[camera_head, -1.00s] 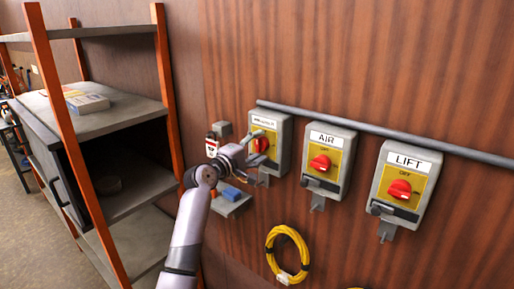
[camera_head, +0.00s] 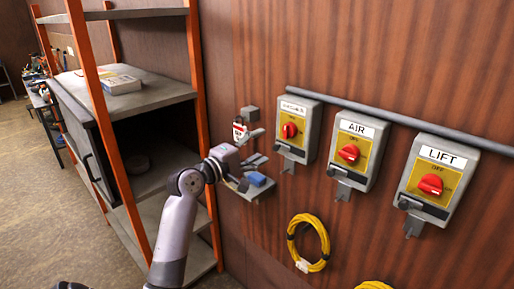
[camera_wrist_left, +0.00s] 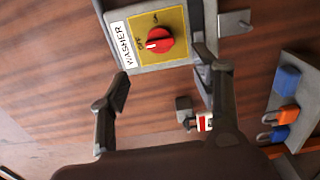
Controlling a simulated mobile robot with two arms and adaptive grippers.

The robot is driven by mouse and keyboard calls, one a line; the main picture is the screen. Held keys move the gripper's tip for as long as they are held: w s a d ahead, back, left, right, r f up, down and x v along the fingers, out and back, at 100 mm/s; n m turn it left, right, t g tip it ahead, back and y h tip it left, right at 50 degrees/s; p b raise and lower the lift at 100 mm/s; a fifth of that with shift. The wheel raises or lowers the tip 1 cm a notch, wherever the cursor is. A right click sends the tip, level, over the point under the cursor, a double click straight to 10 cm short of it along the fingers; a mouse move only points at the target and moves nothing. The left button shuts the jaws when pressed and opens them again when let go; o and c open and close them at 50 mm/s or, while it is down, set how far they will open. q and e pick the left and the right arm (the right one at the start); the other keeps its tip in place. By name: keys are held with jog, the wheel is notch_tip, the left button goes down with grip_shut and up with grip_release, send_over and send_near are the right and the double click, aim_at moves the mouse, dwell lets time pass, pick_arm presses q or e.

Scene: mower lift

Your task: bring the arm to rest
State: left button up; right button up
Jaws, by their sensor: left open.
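My left gripper (camera_head: 254,148) is open and empty, held in front of the wood wall. It is left of the washer switch box (camera_head: 297,125) and apart from its red knob (camera_head: 289,130). In the left wrist view, the open fingers (camera_wrist_left: 160,85) stand below the box, whose plate reads WASHER; its red knob (camera_wrist_left: 160,40) also shows there. The left arm (camera_head: 175,235) comes up from the bottom, bent at the wrist. My right gripper is not in view.
The AIR box (camera_head: 353,150) and LIFT box (camera_head: 437,180) stand to the right. A small ledge (camera_head: 245,190) holds a blue item (camera_head: 257,179) close behind the gripper. A yellow coil (camera_head: 308,243) hangs below. The orange-posted shelf (camera_head: 145,95) stands left; open floor lies beyond.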

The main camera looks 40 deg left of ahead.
pick_arm(q)
jog(key=shift+f, duration=0.1)
dwell(0.4)
notch_tip(320, 180, down, 17)
jog(key=w+g+b, duration=0.3)
jog(key=s+d+f+m+g+y+b, duration=0.1)
jog(key=s+d+f+m+g, duration=0.15)
jog(key=f, duration=0.95)
jog(key=s+d+f+m+g+b, duration=0.1)
jog(key=s+f+b, duration=0.15)
jog(key=f, duration=0.95)
jog(key=s+d+f+m+g+y+b, duration=0.1)
jog(key=s+d+f+m+g, duration=0.15)
jog(key=f, duration=1.05)
jog(key=s+d+f+m+g+b, duration=0.2)
jog(key=s+d+f+m+g, duration=0.15)
jog(key=s+f, duration=0.95)
jog(key=s+d+f+m+g+b, duration=0.1)
jog(key=s+d+f+m, duration=0.2)
jog(key=s+f, duration=0.4)
jog(key=s+d+f+m+g+b, duration=0.2)
jog(key=s+d+f+m, duration=0.2)
jog(key=s, duration=1)
jog(key=s+d+f+m+g+b, duration=0.1)
jog(key=s+d+f+m+b, duration=0.1)
jog(key=s+f, duration=0.8)
jog(key=shift+s+d+f+m+h, duration=0.3)
jog(key=shift+d+f+m+h, duration=0.1)
jog(key=shift+d+m, duration=0.3)
